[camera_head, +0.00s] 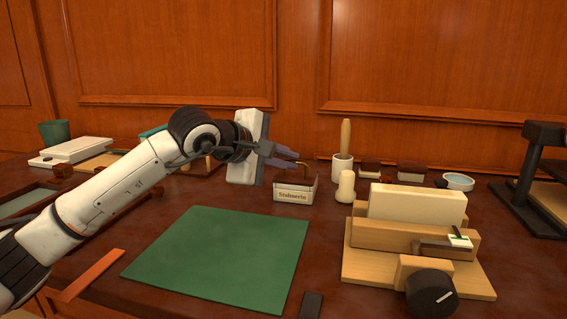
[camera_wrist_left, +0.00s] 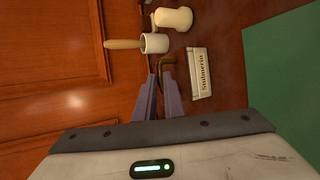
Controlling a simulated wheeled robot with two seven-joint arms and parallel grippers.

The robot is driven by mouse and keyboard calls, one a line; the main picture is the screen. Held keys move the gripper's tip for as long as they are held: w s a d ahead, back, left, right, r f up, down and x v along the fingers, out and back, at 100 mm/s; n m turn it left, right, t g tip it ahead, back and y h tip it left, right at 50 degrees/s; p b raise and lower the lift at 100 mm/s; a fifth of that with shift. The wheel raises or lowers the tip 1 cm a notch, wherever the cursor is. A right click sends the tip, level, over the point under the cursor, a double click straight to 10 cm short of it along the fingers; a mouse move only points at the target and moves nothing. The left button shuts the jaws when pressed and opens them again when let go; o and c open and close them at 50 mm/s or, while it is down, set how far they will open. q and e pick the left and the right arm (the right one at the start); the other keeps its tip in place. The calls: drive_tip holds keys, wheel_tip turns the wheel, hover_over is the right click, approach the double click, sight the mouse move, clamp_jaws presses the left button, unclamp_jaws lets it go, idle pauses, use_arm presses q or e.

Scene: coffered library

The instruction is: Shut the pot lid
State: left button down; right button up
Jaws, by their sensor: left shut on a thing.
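A small cream pot (camera_head: 294,192) labelled "Stulmerin" stands on the desk behind the green mat; its label also shows in the left wrist view (camera_wrist_left: 200,73). A thin brown curved piece (camera_head: 306,168), seemingly part of the lid, rises at the pot's top back; it shows between the fingertips in the left wrist view (camera_wrist_left: 168,60). My left gripper (camera_head: 297,160) reaches in from the left, just above and behind the pot, and its fingers are shut on this piece. The lid's plate is mostly hidden, so I cannot tell its exact angle. My right gripper is not in view.
A green mat (camera_head: 220,257) lies in front of the pot. A white cup with a wooden handle (camera_head: 342,168) and a cream peg-shaped piece (camera_head: 346,187) stand right of it. A wooden device with a black knob (camera_head: 431,292) fills the front right. A panelled wall is close behind.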

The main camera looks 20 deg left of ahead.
use_arm(q)
drive_tip(key=shift+s+d+f+b, duration=0.15)
drive_tip(key=shift+f+b, duration=0.1)
drive_tip(key=shift+f, duration=0.45)
drive_tip(key=shift+s+f+b, duration=0.15)
drive_tip(key=shift+f+b, duration=0.05)
drive_tip(key=shift+f, duration=0.45)
drive_tip(key=c, duration=1.8)
unclamp_jaws()
drive_tip(key=shift+s, duration=0.1)
drive_tip(key=shift+c, duration=0.2)
drive_tip(key=r+v, duration=0.1)
drive_tip(key=v, duration=1)
drive_tip(key=shift+w+p, duration=0.3)
